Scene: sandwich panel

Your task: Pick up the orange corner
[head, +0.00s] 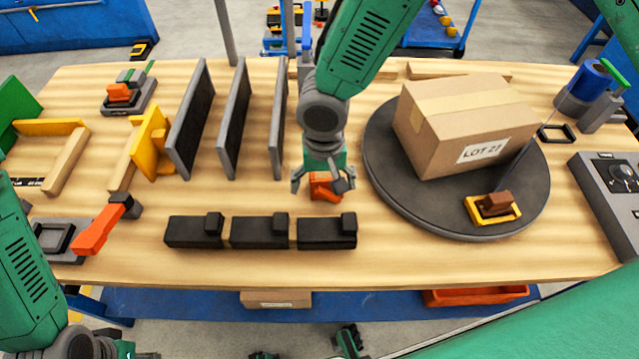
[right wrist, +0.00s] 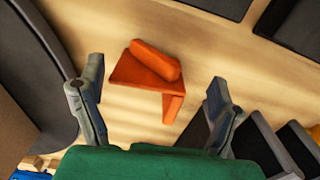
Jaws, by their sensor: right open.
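The orange corner (head: 325,188) is a small angled piece lying on the wooden table, just behind the row of black blocks. My right gripper (head: 323,183) is directly above it, pointing down, with its fingers spread to either side. In the right wrist view the orange corner (right wrist: 147,73) shows whole, between and beyond the two open fingers. I see no clear contact between the fingers and the corner. My left arm comes in at the left edge of the head view, but its gripper is not visible.
Three black blocks (head: 259,232) stand in front of the corner. Grey upright panels (head: 233,118) are to its left. A dark turntable (head: 390,190) with a cardboard box (head: 465,122) is close on the right. An orange-handled clamp (head: 97,232) lies at front left.

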